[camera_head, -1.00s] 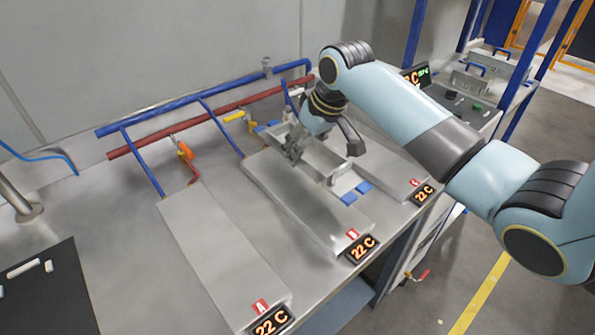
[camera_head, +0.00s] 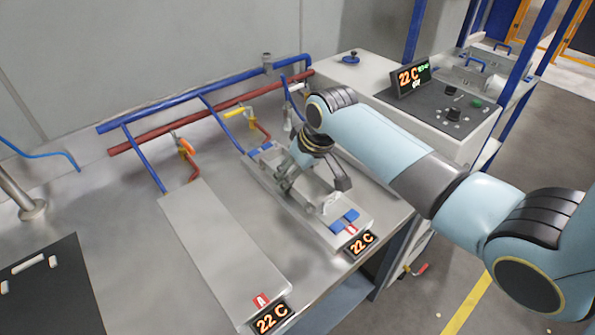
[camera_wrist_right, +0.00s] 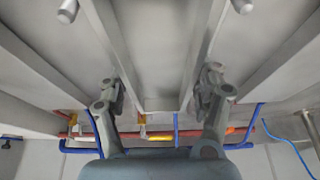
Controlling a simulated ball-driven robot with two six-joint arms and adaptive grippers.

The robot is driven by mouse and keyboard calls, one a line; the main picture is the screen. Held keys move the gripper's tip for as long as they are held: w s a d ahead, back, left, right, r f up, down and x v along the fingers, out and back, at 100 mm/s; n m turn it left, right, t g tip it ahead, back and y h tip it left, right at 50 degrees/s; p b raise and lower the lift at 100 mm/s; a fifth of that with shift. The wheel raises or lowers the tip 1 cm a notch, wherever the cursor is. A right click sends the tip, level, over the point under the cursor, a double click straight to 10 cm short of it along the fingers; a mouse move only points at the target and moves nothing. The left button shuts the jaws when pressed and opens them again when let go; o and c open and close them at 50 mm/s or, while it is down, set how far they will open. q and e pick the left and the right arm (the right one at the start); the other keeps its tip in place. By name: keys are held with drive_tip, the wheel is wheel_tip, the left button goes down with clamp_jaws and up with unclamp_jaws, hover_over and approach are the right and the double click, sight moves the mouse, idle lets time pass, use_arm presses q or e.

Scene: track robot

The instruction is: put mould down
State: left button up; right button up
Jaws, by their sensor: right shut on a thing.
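The mould (camera_head: 330,204) is a long grey metal piece with raised walls and blue pads at both ends. In the head view it lies along plate B, covering most of it. I cannot tell whether it touches the plate. My right gripper (camera_head: 315,181) is shut on the mould near its middle, coming from above. In the right wrist view the fingers of my right gripper (camera_wrist_right: 158,95) reach over the mould's grey ribbed body (camera_wrist_right: 147,45). Plate B's red label (camera_head: 350,230) shows at its near end. My left gripper is not in view.
Plate A (camera_head: 222,250) is bare, left of the mould. Displays (camera_head: 271,318) read 22 C. Blue and red pipes (camera_head: 205,97) with valves run behind. A control box (camera_head: 440,105) stands at the right. A dark mat (camera_head: 50,300) lies at the left. My right arm covers plate C's area.

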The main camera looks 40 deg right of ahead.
drive_tip(key=o, duration=1.7)
drive_tip(key=shift+o, duration=0.2)
drive_tip(key=shift+r, duration=0.15)
drive_tip(key=v, duration=1.2)
drive_tip(key=shift+p, duration=0.3)
drive_tip(key=shift+s, duration=0.1)
